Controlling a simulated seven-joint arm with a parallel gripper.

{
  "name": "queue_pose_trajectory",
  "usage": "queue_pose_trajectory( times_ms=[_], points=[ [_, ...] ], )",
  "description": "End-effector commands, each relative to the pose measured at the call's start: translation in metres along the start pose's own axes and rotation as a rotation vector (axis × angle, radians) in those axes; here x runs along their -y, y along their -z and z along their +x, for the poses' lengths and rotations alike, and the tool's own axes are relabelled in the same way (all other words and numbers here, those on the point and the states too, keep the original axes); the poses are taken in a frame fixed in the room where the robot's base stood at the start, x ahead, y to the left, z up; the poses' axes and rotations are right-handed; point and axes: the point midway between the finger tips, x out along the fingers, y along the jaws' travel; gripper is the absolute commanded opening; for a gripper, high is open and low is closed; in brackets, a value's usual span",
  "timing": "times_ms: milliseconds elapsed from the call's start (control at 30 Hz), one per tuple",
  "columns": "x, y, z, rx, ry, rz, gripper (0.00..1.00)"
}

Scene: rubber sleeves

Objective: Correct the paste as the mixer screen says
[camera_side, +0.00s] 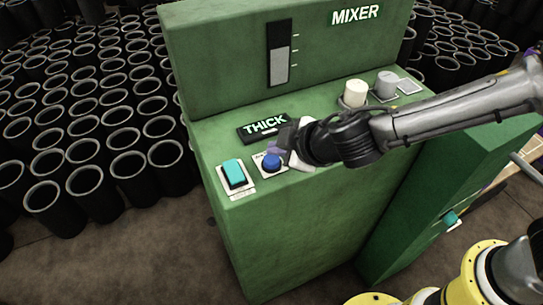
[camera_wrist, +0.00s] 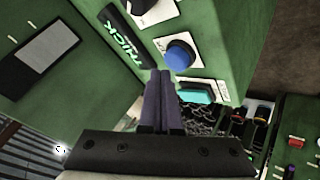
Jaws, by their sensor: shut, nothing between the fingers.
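The green mixer (camera_side: 300,215) stands in the middle of the side view, with MIXER on its back panel. Its small black screen (camera_side: 264,127) reads THICK in pale green letters; the same screen shows in the wrist view (camera_wrist: 124,38). A round blue button (camera_side: 271,163) sits on a white plate below the screen, and a teal rocker switch (camera_side: 234,174) is left of it. My gripper (camera_side: 276,148) is shut and empty, its dark fingertips just above the blue button. In the wrist view the fingers (camera_wrist: 163,78) end beside the blue button (camera_wrist: 179,55) and the teal switch (camera_wrist: 197,93); contact cannot be told.
A cream knob (camera_side: 355,92) and a grey knob (camera_side: 386,84) are at the console's right, close to my arm. A level gauge (camera_side: 279,55) is on the back panel. Many black sleeves (camera_side: 85,190) stand at left. A yellow machine part (camera_side: 470,275) is at lower right.

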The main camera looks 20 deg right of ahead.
Motion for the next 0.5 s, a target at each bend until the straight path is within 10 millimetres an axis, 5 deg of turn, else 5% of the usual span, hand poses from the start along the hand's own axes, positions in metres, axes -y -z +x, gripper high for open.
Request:
queue_pose_trajectory(
  times_ms=[500],
  points=[
    [0.0035, -0.0034, 0.0047, -0.001, 0.000, 0.001, 0.00]
  ],
)
